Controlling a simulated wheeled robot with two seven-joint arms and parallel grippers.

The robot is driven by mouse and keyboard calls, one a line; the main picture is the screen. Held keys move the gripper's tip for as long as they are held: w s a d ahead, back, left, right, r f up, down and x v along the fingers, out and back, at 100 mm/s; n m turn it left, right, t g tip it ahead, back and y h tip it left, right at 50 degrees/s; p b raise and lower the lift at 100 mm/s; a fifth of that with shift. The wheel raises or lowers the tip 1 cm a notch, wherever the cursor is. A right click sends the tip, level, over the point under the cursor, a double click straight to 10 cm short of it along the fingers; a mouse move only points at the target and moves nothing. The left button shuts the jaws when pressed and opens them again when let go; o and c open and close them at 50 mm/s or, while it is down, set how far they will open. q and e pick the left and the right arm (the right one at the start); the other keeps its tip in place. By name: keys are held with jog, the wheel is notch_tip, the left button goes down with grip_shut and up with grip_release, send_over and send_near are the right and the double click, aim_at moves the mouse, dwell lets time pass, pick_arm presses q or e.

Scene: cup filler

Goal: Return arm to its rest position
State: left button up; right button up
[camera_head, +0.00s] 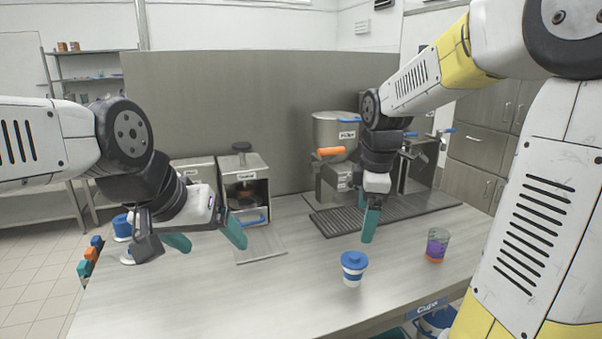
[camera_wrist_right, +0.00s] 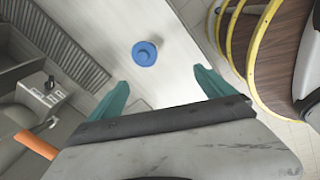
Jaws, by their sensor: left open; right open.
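My left gripper (camera_head: 207,238) has green fingers spread apart with nothing between them. It hangs over the left part of the grey table (camera_head: 300,302). My right gripper (camera_head: 369,225) points down above the middle of the table, seen side-on in the head view. In the right wrist view its green fingers (camera_wrist_right: 160,95) stand wide apart and empty. The blue lid also shows from above in the right wrist view (camera_wrist_right: 145,53).
A clear glass with purple and orange contents (camera_head: 437,246) stands right of the lidded cup. Machines (camera_head: 245,185) and a steel dispenser with an orange handle (camera_head: 334,130) line the back, by a grated tray (camera_head: 340,222). A blue-lidded container (camera_head: 122,228) is far left. The front middle is clear.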

jog(key=s+r+m+t+y, duration=0.1)
jog(key=s+r+m+t, duration=0.1)
jog(key=s+m, duration=0.5)
jog(key=s+a+r+m+t, duration=0.1)
jog(key=s+r+m, duration=0.1)
jog(key=s+m, duration=0.6)
jog(key=shift+a+r+t+y, duration=0.2)
jog(key=shift+t+y, duration=0.2)
